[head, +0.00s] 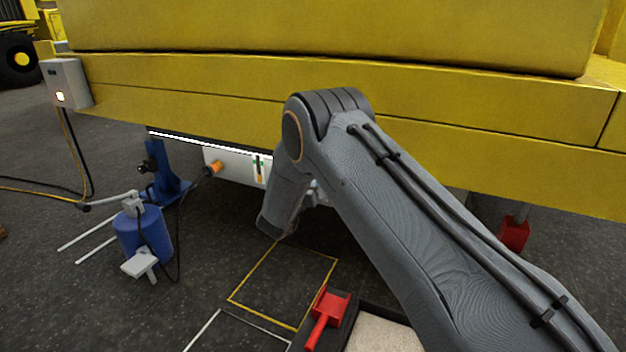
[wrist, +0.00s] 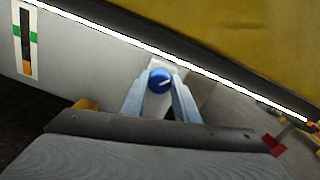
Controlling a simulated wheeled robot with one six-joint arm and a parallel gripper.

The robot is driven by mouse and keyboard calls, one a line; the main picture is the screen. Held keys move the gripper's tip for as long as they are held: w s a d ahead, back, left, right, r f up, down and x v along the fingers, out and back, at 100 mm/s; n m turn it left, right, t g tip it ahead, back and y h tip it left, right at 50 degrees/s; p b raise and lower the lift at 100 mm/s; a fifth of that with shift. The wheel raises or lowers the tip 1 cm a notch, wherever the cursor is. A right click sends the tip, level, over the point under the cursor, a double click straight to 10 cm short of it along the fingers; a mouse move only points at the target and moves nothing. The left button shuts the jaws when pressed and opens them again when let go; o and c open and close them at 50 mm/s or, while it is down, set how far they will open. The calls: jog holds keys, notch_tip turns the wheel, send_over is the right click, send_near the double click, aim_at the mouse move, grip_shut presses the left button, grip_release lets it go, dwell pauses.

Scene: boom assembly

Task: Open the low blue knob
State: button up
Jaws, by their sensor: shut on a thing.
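The blue knob (wrist: 160,79) shows in the wrist view as a round blue disc with a pale mark across its face. It sits on a light grey block under the yellow beam. My gripper (wrist: 160,88) has its two pale blue-grey fingers on either side of the knob, shut on it. In the head view my own arm hides the knob and most of the gripper.
A white panel with a gauge (head: 259,168) is left of the arm. A blue canister (head: 143,235) stands on the floor at left. A red tool (head: 327,312) lies near the yellow floor outline (head: 283,286).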

jog(key=o, duration=1.1)
jog(key=shift+d, duration=0.1)
jog(key=shift+c, duration=0.2)
jog(key=shift+s, duration=0.1)
jog(key=p+v, duration=0.2)
jog(key=v, duration=0.5)
jog(key=shift+s, duration=0.25)
